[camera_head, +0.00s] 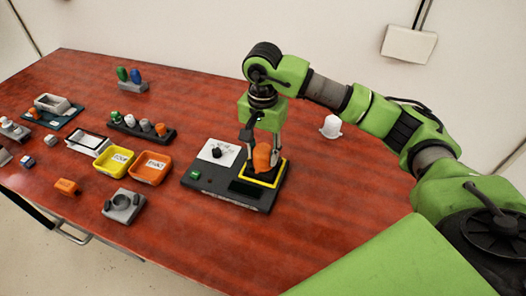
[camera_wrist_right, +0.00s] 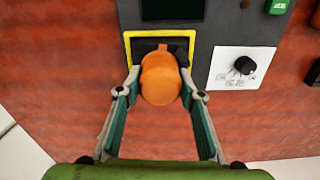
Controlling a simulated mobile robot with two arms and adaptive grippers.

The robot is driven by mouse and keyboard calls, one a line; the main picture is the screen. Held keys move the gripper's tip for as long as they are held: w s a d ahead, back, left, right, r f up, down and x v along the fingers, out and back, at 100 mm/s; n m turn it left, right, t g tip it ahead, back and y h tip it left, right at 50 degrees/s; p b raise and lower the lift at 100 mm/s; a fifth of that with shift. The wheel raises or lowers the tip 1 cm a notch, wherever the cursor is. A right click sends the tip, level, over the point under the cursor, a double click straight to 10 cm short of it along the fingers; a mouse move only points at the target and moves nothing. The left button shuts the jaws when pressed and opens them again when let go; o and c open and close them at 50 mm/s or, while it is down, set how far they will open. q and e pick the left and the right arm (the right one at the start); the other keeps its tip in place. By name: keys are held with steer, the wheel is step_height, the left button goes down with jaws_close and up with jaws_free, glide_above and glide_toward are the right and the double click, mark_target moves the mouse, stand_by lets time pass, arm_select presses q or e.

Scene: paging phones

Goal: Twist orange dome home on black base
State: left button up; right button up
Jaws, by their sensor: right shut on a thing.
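The orange dome (camera_head: 262,158) sits at the yellow-framed black base (camera_head: 249,187) on the right part of a dark device. My right gripper (camera_head: 263,150) reaches down from above and is shut on the dome. In the right wrist view the dome (camera_wrist_right: 161,78) is between the two fingers of my right gripper (camera_wrist_right: 160,85), in front of the yellow frame (camera_wrist_right: 127,50). The fingers and dome hide most of the base, so I cannot tell whether the dome is fully seated. My left gripper is not in view.
A white dome (camera_head: 331,126) stands behind right. The table front right is clear.

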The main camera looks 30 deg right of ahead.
steer(key=shift+m, duration=0.6)
steer(key=shift+m, duration=1.3)
steer(key=shift+m, duration=1.1)
steer(key=shift+m, duration=1.2)
